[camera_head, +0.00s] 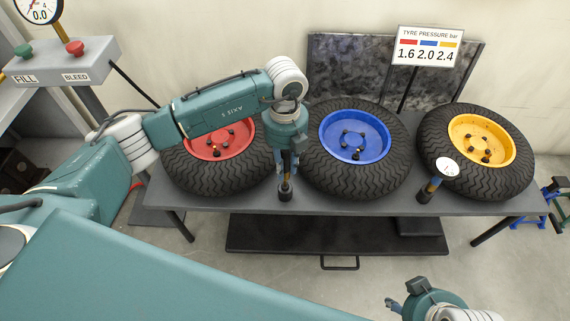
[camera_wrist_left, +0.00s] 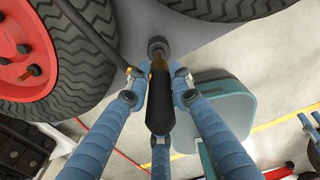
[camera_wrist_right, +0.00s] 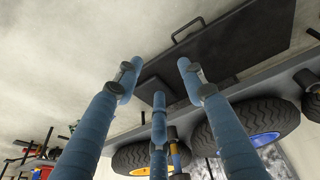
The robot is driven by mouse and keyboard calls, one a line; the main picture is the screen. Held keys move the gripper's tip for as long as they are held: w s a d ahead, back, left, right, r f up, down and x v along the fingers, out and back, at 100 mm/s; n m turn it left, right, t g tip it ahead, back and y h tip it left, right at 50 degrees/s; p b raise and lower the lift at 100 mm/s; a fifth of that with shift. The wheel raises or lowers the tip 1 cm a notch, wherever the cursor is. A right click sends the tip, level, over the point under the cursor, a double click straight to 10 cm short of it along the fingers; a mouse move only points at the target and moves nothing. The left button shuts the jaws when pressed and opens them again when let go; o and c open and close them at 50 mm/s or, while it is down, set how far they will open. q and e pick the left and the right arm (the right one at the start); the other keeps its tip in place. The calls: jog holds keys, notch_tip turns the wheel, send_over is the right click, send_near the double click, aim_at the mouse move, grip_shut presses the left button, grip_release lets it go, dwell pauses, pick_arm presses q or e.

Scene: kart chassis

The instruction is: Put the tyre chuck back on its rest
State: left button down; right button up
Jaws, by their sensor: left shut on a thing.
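The tyre chuck (camera_wrist_left: 160,105) has a black grip and a brass-coloured nose. My left gripper (camera_head: 285,170) is shut around it, with the blue fingers on its sides in the left wrist view. The chuck's nose points at a dark round cup-like rest (camera_head: 285,192) on the bench's front edge, between the red and blue wheels. The rest also shows in the left wrist view (camera_wrist_left: 157,45). Nose and rest overlap there; I cannot tell if the nose is seated. My right gripper (camera_head: 395,304) is empty, its fingers spread in the right wrist view (camera_wrist_right: 155,75), away from the bench.
Red (camera_head: 220,140), blue (camera_head: 355,139) and yellow (camera_head: 482,141) rimmed wheels lie on the grey bench (camera_head: 345,205). A round white gauge (camera_head: 447,166) stands at a second dark holder (camera_head: 428,192). A pressure sign (camera_head: 427,46) stands behind. A FILL/BLEED box (camera_head: 60,66) is at left.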

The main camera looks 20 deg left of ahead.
jog(key=shift+f, duration=0.25)
dwell(0.3)
jog(key=shift+w+f, duration=0.1)
jog(key=shift+f, duration=0.25)
pick_arm(q)
jog(key=shift+f, duration=0.15)
pick_arm(e)
jog(key=shift+a, duration=0.1)
pick_arm(q)
jog(key=shift+f, duration=0.3)
jog(key=shift+f+b, duration=0.65)
jog(key=shift+f, duration=0.05)
jog(key=shift+f+b, duration=0.4)
jog(key=shift+f, duration=0.3)
pick_arm(e)
jog(key=shift+s+f, duration=0.2)
jog(key=shift+f, duration=0.3)
jog(key=shift+w, duration=0.1)
